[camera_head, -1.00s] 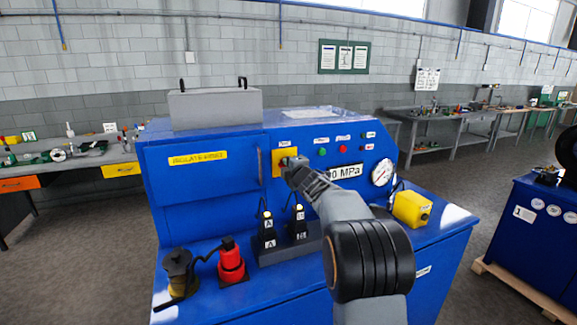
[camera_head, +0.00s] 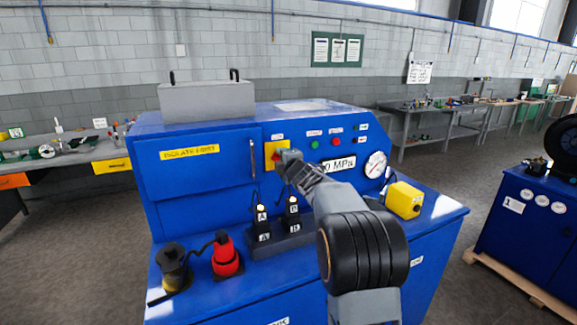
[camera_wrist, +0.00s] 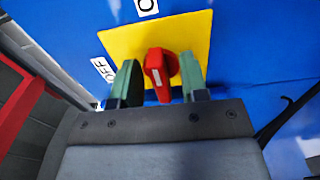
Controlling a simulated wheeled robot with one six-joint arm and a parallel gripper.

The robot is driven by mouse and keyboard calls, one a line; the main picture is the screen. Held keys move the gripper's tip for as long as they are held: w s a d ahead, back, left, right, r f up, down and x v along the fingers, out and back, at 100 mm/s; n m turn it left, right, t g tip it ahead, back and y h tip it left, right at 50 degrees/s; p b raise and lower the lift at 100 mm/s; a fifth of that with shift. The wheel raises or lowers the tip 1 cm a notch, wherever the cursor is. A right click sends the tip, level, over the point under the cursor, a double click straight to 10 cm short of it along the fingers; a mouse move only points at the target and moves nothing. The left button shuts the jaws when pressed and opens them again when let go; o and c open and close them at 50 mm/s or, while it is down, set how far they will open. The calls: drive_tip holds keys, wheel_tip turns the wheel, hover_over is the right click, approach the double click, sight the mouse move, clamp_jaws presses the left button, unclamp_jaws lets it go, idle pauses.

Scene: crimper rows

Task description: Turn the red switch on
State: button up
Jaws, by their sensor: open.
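The red switch (camera_wrist: 158,75) sits on a yellow plate (camera_wrist: 200,32) on the front of the blue machine. In the wrist view its red handle, with a white mark, stands between the two green fingertips of my gripper (camera_wrist: 159,78). My gripper is open, with one finger on each side of the handle; whether either finger touches it I cannot tell. An OFF label (camera_wrist: 103,69) is left of the plate, and a second label (camera_wrist: 146,6) is cut off at the top. In the head view my gripper (camera_head: 285,158) covers much of the yellow plate (camera_head: 270,151).
A green button (camera_head: 315,144) and a red button (camera_head: 336,141) are right of the switch, above a pressure label and gauge (camera_head: 375,164). Black plugs (camera_head: 263,230), a red connector (camera_head: 225,258) and a yellow box (camera_head: 404,200) stand on the ledge below.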

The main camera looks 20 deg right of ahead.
drive_tip(key=s+b, duration=0.3)
drive_tip(key=s, duration=1)
drive_tip(key=shift+s, duration=0.2)
drive_tip(key=s+d+f+m+g+h, duration=0.2)
drive_tip(key=d+f+m+g+h, duration=0.25)
drive_tip(key=f+m, duration=0.3)
drive_tip(key=s+a+f+m+g, duration=0.2)
drive_tip(key=s+f+m+g, duration=0.3)
drive_tip(key=s+f+m, duration=0.15)
drive_tip(key=s+a+f+m+g+y, duration=0.2)
drive_tip(key=s+a+f, duration=0.1)
drive_tip(key=s+a, duration=0.5)
drive_tip(key=s+a+f+m+g+y, duration=0.1)
drive_tip(key=s+a+f+g+y, duration=0.1)
drive_tip(key=s+a, duration=0.6)
drive_tip(key=shift+s+a+f+m, duration=0.3)
drive_tip(key=shift+a+f+m, duration=0.1)
drive_tip(key=shift+a, duration=0.25)
drive_tip(key=shift+y, duration=0.25)
